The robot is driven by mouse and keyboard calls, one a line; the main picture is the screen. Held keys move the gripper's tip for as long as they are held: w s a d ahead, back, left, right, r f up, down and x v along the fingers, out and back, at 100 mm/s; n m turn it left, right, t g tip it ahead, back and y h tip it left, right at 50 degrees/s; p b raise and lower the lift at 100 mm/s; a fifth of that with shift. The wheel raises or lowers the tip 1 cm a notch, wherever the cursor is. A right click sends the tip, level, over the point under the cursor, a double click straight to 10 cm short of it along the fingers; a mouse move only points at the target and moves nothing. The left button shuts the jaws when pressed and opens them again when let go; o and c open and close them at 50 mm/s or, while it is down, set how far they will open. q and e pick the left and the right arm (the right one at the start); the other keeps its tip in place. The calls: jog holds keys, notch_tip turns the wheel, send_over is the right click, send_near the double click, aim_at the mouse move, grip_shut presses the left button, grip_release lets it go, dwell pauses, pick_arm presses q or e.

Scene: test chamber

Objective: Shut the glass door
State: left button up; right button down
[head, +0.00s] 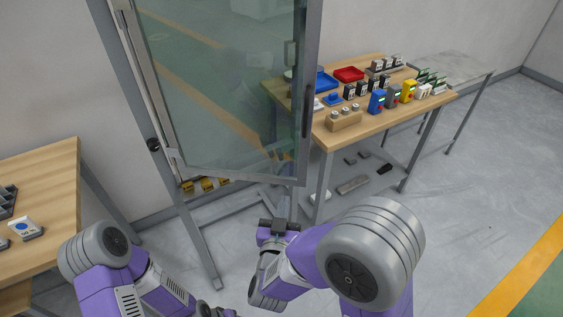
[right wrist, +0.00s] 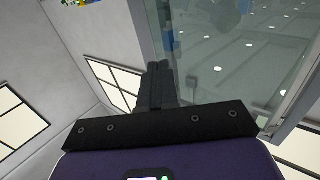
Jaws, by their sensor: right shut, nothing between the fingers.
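The glass door (head: 220,90) is a tall, tinted pane in a grey metal frame, standing ajar in the upper middle of the head view. A dark upright handle (head: 306,105) is on its right frame bar. My right gripper (head: 279,226) is shut and empty, just below the door's lower right corner. In the right wrist view its closed black fingers (right wrist: 160,70) point up, with the door's glass (right wrist: 225,60) behind and to the right. I cannot tell whether they touch it. My left arm shows at lower left, but its gripper is not visible.
A wooden table (head: 345,138) with trays and several small devices stands right of the door. Another wooden table (head: 50,190) is at the left edge. Grey metal legs (head: 200,245) stand below the door. Open grey floor (head: 470,190) lies at the right.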

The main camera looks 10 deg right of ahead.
aim_at(292, 158)
pick_arm(q)
jog(key=shift+r, duration=0.2)
pick_arm(e)
jog(key=x, duration=1.4)
jog(key=shift+r, duration=0.1)
jog(key=shift+w, duration=0.1)
